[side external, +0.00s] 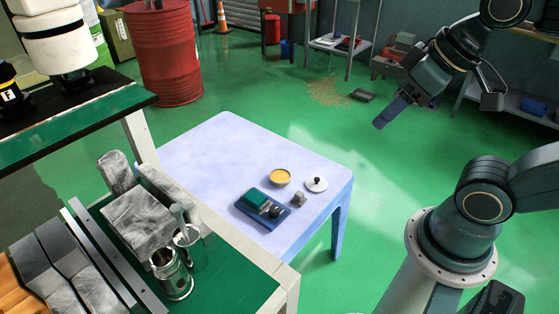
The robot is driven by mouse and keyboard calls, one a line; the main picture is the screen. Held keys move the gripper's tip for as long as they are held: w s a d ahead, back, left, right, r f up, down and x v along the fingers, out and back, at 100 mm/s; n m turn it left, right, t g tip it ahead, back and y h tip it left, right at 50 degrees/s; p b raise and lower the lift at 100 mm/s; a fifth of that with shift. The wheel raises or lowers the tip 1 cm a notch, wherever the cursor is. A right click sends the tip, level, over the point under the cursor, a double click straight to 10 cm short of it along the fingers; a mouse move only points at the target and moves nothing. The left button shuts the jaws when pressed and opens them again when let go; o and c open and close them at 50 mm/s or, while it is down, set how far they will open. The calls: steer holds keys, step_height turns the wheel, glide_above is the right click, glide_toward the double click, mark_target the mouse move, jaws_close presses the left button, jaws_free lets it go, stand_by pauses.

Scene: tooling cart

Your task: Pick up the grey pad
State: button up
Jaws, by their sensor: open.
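A small grey block (299,199), which looks like the grey pad, sits on the pale lavender table (215,150) near its right side. Just left of it is a blue tray (245,213) bearing a green block (256,198) and small dark pieces. My gripper (380,122) is up and to the right, beyond the table's far right edge and well apart from the block. It points down and left, is open, and shows nothing held. The gap between its fingers is hard to see from this side.
A round dish with yellow contents (280,178) and a white lid with a dark knob (316,184) stand close behind the grey block. The table's far left half is clear. A cart (235,290) with metal cans and grey blocks stands at the front left.

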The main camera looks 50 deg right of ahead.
stand_by(0.3)
steer(key=n+g, duration=0.6)
steer(key=n, duration=1.2)
glide_above(299, 193)
step_height(299, 193, down, 36)
steer(key=shift+f+n, duration=0.2)
steer(key=shift+n, duration=0.2)
steer(key=shift+f, duration=4.25)
